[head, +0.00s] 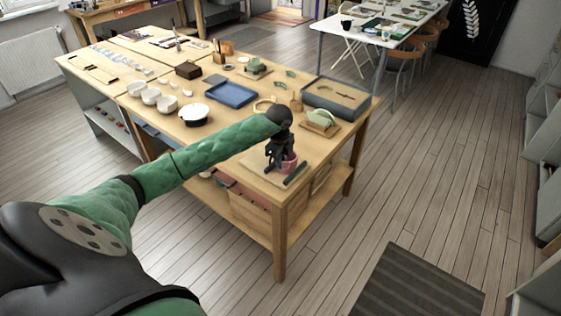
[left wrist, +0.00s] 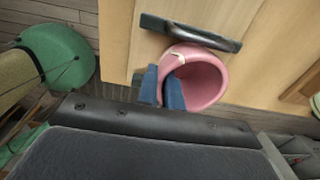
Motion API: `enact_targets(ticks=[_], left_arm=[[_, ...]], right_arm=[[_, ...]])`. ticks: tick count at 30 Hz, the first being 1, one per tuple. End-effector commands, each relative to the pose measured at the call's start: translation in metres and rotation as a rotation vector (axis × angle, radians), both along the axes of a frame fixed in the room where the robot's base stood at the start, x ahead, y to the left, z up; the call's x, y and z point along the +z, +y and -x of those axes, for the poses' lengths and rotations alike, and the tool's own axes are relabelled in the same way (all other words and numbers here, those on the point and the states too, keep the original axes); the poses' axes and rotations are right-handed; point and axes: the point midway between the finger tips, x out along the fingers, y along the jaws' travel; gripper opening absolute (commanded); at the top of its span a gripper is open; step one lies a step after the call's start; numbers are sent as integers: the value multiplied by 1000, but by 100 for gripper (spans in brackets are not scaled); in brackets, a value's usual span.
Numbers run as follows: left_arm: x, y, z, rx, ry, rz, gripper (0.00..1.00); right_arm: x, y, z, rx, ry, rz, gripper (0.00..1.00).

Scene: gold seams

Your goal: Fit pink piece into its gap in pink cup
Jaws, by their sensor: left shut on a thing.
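The pink cup (head: 289,163) stands near the front corner of the wooden table, by dark bars on a pale board. In the left wrist view the cup (left wrist: 212,78) shows its open mouth, with a pale cream-gold mark on its upper left rim. My left gripper (head: 279,160) is at the cup's left side. Its blue fingers (left wrist: 163,88) are shut on the pink piece (left wrist: 161,76), of which only a sliver shows between them, at the cup's wall. The fingers hide the gap, and I cannot tell how well the piece sits. My right gripper is out of view.
A dark bar (left wrist: 190,32) lies close beside the cup. Behind are a green piece on a wooden stand (head: 321,120), a grey tray (head: 335,96), a blue tray (head: 231,94) and white bowls (head: 166,103). The table's front edge is close to the cup.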

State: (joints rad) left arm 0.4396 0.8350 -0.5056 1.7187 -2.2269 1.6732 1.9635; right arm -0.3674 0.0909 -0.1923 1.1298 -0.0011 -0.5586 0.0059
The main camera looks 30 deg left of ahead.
Motion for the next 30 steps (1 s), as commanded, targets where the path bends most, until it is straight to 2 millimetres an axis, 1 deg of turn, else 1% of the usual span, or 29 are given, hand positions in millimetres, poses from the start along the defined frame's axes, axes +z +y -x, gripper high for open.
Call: enact_targets(ticks=[13,15,17,18,23,24,26,27,30], left_arm=[[-1,0,0,0,0,0,0],[-1,0,0,0,0,0,17],[-1,0,0,0,0,0,29],[-1,0,0,0,0,0,33],[-1,0,0,0,0,0,33],[-1,0,0,0,0,0,35],[-1,0,0,0,0,0,47],[-1,0,0,0,0,0,55],[-1,0,0,0,0,0,55]], right_arm=[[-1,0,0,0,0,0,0],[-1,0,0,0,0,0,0],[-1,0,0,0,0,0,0],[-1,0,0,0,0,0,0],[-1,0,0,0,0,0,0],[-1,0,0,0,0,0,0],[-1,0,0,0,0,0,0],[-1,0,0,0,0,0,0],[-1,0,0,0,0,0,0]])
